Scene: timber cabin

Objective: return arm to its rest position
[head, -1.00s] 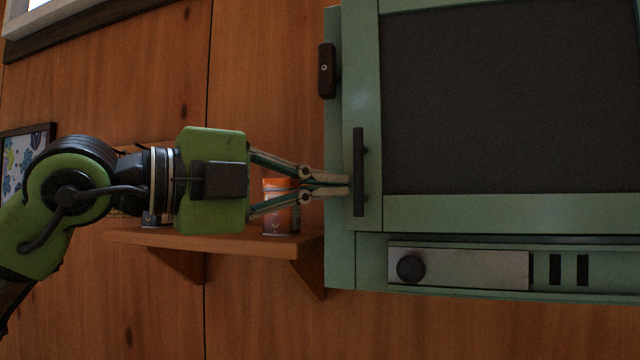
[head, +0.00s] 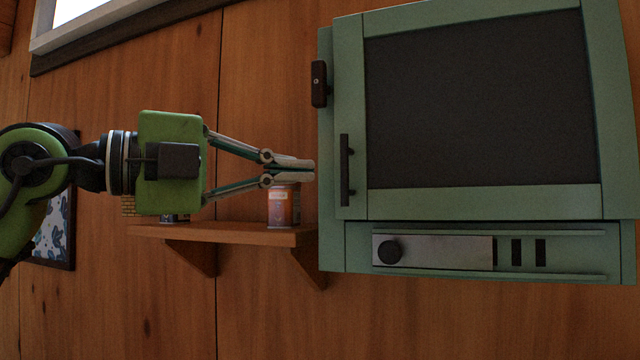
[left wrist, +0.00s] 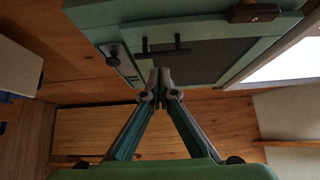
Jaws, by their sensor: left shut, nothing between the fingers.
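My left gripper (head: 292,170) is shut and empty in the head view, with its fingertips just left of the green cabinet-like appliance (head: 615,130). It does not touch the black door handle (head: 345,170); a gap shows between them. In the left wrist view the closed fingertips (left wrist: 161,85) point toward the appliance (left wrist: 95,15), whose door is shut. My right gripper does not show in either view.
A wooden shelf (head: 235,236) on the timber wall lies below the gripper. An orange can (head: 283,208) stands on it, close under the fingers. A dark latch-like block (head: 319,84) sits on the appliance's left edge. A framed picture (head: 55,232) hangs at left.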

